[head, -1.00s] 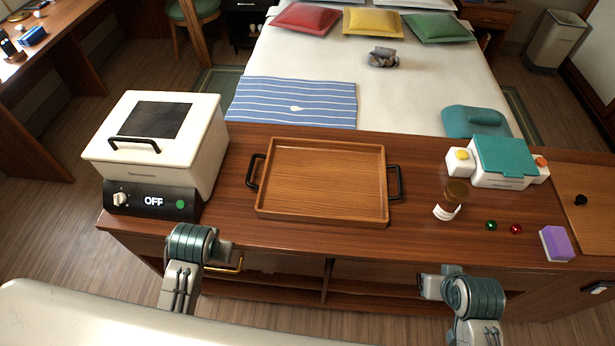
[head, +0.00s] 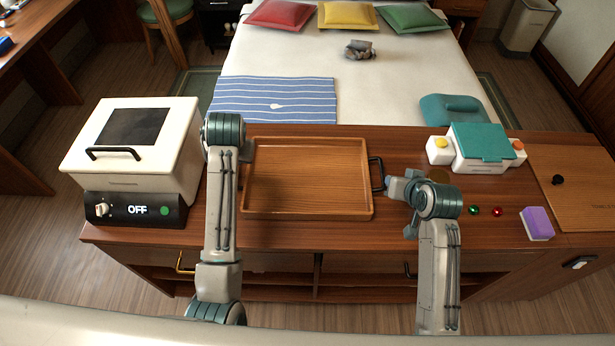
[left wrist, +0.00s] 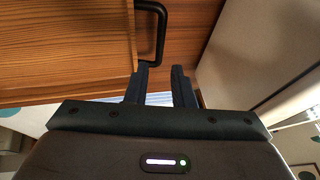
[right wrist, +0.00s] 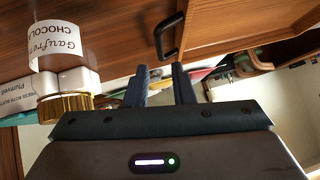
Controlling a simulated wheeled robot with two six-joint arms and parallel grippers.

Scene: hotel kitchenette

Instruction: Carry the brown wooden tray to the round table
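The brown wooden tray (head: 308,185) lies flat and empty on the counter. Its black right handle (head: 377,172) shows in the head view; my left arm hides the left one there. In the left wrist view, a black handle (left wrist: 151,38) is just beyond the fingertips of my left gripper (left wrist: 163,72), which is open and empty. My right gripper (right wrist: 161,72) is open and empty, just right of the tray; the right handle (right wrist: 167,37) is just beyond its fingertips in the right wrist view. No round table is in view.
A white cooker (head: 135,150) stands left of the tray. A gold-lidded jar (right wrist: 65,65) is close to my right gripper, mostly hidden by my arm in the head view. A teal-lidded box (head: 478,147), small balls and a purple sponge (head: 537,223) are farther right. A bed lies behind.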

